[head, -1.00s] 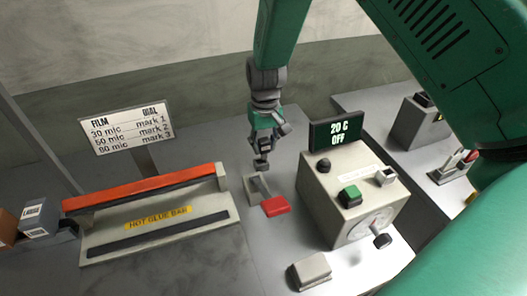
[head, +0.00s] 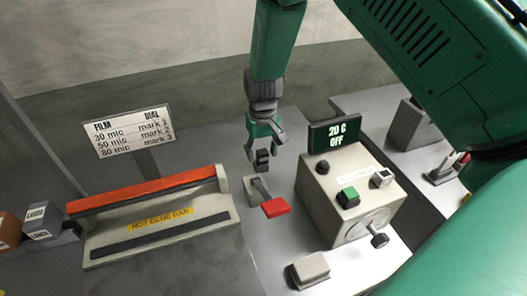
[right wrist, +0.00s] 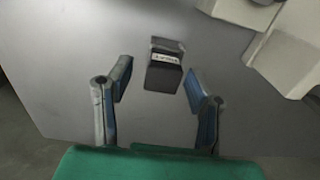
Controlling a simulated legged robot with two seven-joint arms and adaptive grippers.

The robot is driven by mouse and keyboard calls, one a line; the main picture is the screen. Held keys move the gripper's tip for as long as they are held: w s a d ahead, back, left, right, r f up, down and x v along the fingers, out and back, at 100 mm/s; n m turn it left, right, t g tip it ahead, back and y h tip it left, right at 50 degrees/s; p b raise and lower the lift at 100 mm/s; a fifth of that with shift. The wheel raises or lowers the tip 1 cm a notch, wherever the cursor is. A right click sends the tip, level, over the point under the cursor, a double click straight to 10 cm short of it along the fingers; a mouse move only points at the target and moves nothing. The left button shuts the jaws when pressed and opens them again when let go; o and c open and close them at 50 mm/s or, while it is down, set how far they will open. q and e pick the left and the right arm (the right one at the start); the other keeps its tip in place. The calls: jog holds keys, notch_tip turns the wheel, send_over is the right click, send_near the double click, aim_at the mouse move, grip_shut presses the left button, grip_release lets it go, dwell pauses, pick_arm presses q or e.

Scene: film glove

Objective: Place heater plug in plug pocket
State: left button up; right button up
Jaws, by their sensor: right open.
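A small dark block with a white label (right wrist: 164,66), apparently the heater plug, shows in the right wrist view between and a little beyond the spread fingers. My right gripper (right wrist: 159,100) is open and its fingers do not touch the block. In the head view my right gripper (head: 263,146) points down behind the red-handled lever, with a dark block (head: 261,162) at its fingertips. I cannot tell which part is the plug pocket; a light block (head: 309,269) lies at the front of the table. My left gripper is not in view.
The control box (head: 348,195), its display (head: 335,133) reading "20 C OFF", stands right of the gripper. The red-handled lever (head: 275,207) is in front. Bare table lies in front of the lever.

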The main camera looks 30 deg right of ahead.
aim_at(258, 152)
jog(key=r+p, duration=0.2)
jog(key=r, duration=0.1)
jog(key=a+r+p, duration=0.1)
jog(key=r+p, duration=0.2)
jog(key=r, duration=0.1)
jog(key=shift+a, duration=0.15)
jog(key=r, duration=0.1)
jog(key=d+r, duration=0.1)
jog(key=r, duration=0.1)
jog(key=shift+a+r, duration=0.3)
jog(key=shift+r, duration=0.3)
